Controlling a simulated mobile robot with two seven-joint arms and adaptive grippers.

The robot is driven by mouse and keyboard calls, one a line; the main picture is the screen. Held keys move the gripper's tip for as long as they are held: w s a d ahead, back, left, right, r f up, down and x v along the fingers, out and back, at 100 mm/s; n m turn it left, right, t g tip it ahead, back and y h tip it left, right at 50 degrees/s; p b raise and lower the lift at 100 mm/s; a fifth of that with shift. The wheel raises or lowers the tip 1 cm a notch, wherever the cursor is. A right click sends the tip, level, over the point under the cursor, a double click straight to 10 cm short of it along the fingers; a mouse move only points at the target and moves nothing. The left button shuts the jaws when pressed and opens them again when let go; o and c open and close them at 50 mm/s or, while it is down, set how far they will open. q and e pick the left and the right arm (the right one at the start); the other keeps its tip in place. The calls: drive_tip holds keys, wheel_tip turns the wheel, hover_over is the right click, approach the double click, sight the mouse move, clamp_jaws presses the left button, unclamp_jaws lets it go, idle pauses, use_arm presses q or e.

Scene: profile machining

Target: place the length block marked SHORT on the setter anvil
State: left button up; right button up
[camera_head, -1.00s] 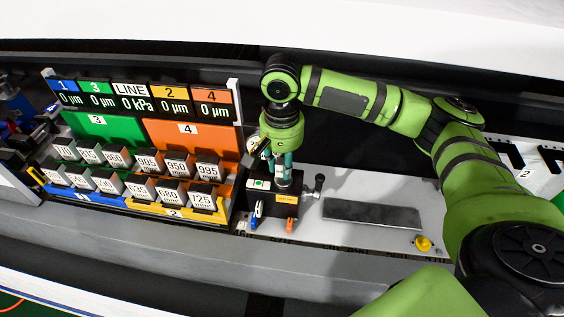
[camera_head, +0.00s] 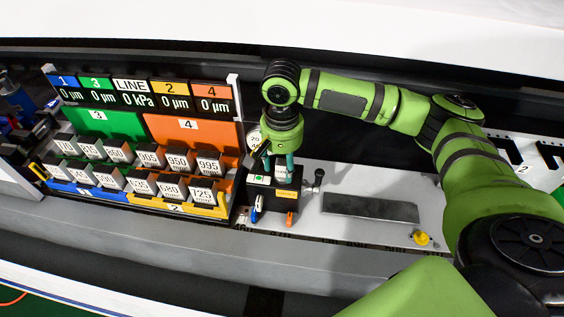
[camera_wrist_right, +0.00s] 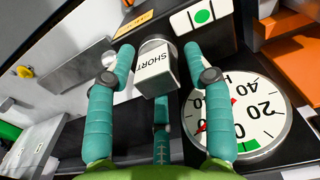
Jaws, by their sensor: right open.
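The length block marked SHORT (camera_wrist_right: 155,70) is a small pale block between my right gripper's fingers in the wrist view. It appears to sit on the round silver anvil (camera_wrist_right: 152,44) of the setter; the exact contact is hidden. My right gripper (camera_wrist_right: 158,48) is open, with teal fingers on both sides of the block and gaps showing. In the head view my right gripper (camera_head: 282,160) points down over the dark setter box (camera_head: 286,201), and the block is largely hidden there. My left gripper is not in view.
A round dial gauge (camera_wrist_right: 238,112) stands close beside the right finger. A rack of numbered blocks (camera_head: 135,166) with a display (camera_head: 145,97) stands left of the setter. A dark flat plate (camera_head: 370,207) and a yellow knob (camera_head: 421,237) lie to the right on the pale bench.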

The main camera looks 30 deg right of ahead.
sight(282, 162)
wheel_tip(282, 162, up, 12)
drive_tip(key=b, duration=0.3)
